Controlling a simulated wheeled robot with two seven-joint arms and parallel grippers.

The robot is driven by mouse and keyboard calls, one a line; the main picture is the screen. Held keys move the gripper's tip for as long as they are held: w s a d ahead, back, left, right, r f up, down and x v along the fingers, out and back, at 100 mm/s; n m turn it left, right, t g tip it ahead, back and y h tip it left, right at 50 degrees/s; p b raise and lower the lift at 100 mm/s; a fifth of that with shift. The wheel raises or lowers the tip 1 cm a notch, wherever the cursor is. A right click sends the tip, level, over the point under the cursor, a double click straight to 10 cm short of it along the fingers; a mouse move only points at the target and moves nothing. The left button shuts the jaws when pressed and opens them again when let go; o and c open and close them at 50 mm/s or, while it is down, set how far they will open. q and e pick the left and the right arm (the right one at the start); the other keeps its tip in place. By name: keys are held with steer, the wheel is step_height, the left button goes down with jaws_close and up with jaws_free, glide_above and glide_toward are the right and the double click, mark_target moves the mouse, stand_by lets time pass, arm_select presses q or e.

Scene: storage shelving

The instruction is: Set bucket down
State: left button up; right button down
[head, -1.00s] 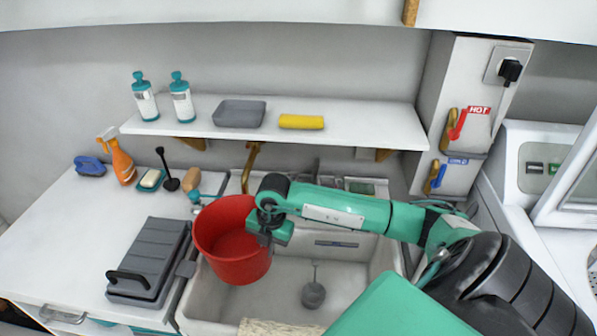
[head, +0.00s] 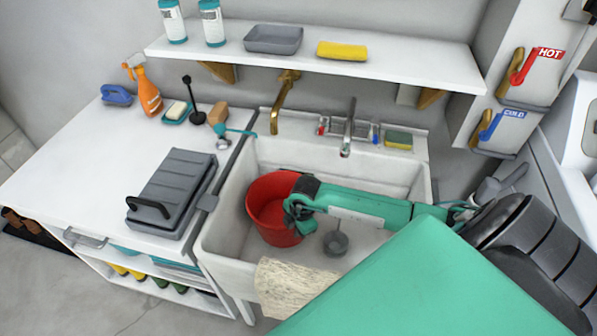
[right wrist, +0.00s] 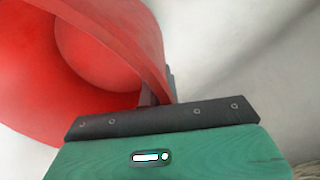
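The red bucket (head: 268,222) is inside the white sink (head: 246,158), toward its left side, roughly upright with its opening up. My right gripper (head: 298,207) is at the bucket's right rim. In the right wrist view the bucket (right wrist: 110,60) fills the upper left, and its wall passes between the fingers of my right gripper (right wrist: 158,95), which looks shut on the rim. I cannot tell whether the bucket's base touches the sink floor. My left gripper is not in view.
A grey drain plug or strainer (head: 335,243) lies in the sink right of the bucket. A beige cloth (head: 290,288) hangs over the front edge. A brass faucet (head: 284,95) stands behind. A grey case (head: 172,190) lies on the left counter.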

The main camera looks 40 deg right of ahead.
mark_target(295, 241)
step_height(295, 241, down, 3)
steer(key=shift+f, duration=0.45)
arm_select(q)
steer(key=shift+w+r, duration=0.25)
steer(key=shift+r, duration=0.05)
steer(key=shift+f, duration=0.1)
arm_select(e)
steer(key=shift+f, duration=0.1)
steer(key=c, duration=1.7)
jaws_free()
